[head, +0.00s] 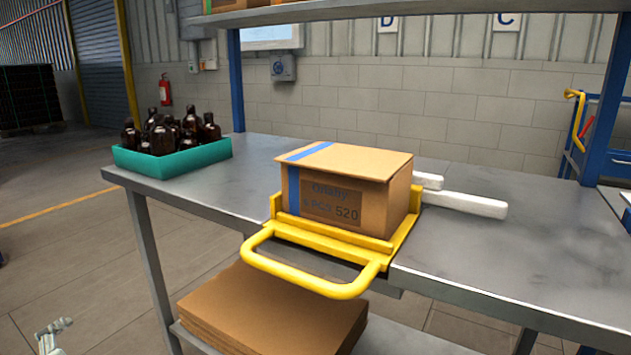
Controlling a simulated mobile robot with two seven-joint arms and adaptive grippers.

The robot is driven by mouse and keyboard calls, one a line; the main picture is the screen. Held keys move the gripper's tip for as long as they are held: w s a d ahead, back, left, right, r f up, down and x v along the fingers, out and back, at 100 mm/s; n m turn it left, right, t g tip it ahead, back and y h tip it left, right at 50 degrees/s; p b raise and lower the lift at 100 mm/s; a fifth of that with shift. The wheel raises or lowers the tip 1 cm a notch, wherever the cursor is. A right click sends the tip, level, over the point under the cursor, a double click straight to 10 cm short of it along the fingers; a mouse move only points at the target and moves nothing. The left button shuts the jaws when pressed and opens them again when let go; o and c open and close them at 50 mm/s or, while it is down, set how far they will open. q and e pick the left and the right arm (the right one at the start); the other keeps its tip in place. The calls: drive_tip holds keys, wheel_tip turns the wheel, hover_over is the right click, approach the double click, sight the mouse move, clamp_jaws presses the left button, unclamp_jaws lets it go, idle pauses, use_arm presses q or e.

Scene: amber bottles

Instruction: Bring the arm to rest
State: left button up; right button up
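The grey tip of what looks like my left gripper (54,327) shows at the bottom left edge of the head view. It is low, in front of and to the left of the metal table (465,250), over the floor and apart from everything. It is small and partly cut off, so I cannot tell whether it is open or shut. My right gripper is not in view. Several amber bottles (162,138) stand close together in a teal tray (175,162) on the table's left end.
A closed cardboard box (345,190) sits in a yellow frame (312,280) whose handle overhangs the table's front edge. White bars (465,203) lie behind it. Flat cardboard (270,315) is stacked on the lower shelf. Blue posts (236,80) hold an upper shelf. The table's right part is bare.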

use_arm(q)
drive_tip(key=s+a+f+n+g+y, duration=0.1)
drive_tip(key=s+f+g, duration=0.2)
drive_tip(key=s, duration=0.4)
drive_tip(key=s+a+f+g, duration=0.2)
drive_tip(key=s+f, duration=0.1)
drive_tip(key=s, duration=0.3)
drive_tip(key=s+d+f+n+g+h, duration=0.1)
drive_tip(key=s+d+f+n+h, duration=0.2)
drive_tip(key=d, duration=0.4)
drive_tip(key=s+d+f+n+g+h, duration=0.25)
drive_tip(key=d+f, duration=0.25)
drive_tip(key=d, duration=0.3)
drive_tip(key=d+p+x, duration=0.1)
drive_tip(key=p+x, duration=0.3)
drive_tip(key=x, duration=0.6)
drive_tip(key=shift+w+f, duration=0.2)
drive_tip(key=shift+f, duration=0.05)
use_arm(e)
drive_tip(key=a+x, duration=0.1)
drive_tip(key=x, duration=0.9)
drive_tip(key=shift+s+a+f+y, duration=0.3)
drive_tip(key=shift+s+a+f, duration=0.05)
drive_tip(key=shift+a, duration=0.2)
